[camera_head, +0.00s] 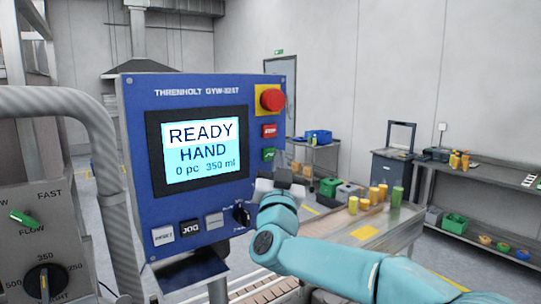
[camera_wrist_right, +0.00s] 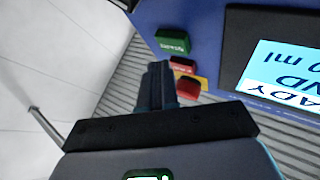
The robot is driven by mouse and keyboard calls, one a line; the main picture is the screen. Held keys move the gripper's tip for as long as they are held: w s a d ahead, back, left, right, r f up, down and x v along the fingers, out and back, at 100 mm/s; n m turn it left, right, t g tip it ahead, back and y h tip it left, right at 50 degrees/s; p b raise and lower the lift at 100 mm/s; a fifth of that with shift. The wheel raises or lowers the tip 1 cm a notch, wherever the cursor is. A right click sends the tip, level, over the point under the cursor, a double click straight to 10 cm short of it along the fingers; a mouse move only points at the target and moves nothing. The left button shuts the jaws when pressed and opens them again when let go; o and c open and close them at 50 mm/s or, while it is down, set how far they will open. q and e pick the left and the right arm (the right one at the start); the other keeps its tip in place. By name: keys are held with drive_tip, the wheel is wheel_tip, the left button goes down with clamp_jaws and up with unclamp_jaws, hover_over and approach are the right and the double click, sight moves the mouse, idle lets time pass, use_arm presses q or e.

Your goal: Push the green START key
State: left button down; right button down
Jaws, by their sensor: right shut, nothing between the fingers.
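The green START key (camera_head: 268,154) is on the right side of the blue control panel (camera_head: 200,88), under the red STOP key (camera_head: 269,131). In the right wrist view the green key (camera_wrist_right: 172,41) shows at the top, just beyond my fingertips. My right gripper (camera_head: 270,186) is below the green key in the head view, at the panel's lower right edge, partly hidden by my own wrist. In the wrist view its dark fingers (camera_wrist_right: 159,68) are together and empty. I see no clear contact with the key. My left gripper is in neither view.
The screen (camera_head: 201,150) reads READY, HAND, 0 pc, 350 ml. A red mushroom button (camera_head: 272,99) on yellow is above the STOP key. A black selector knob (camera_head: 241,214) and several keys line the panel bottom. A grey pipe (camera_head: 110,180) stands at left.

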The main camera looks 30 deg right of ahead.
drive_tip(key=shift+w, duration=0.1)
drive_tip(key=shift+w, duration=0.4)
drive_tip(key=shift+w, duration=0.35)
idle(0.7)
drive_tip(key=shift+s, duration=0.1)
drive_tip(key=shift+s+b, duration=0.55)
drive_tip(key=shift+s, duration=0.15)
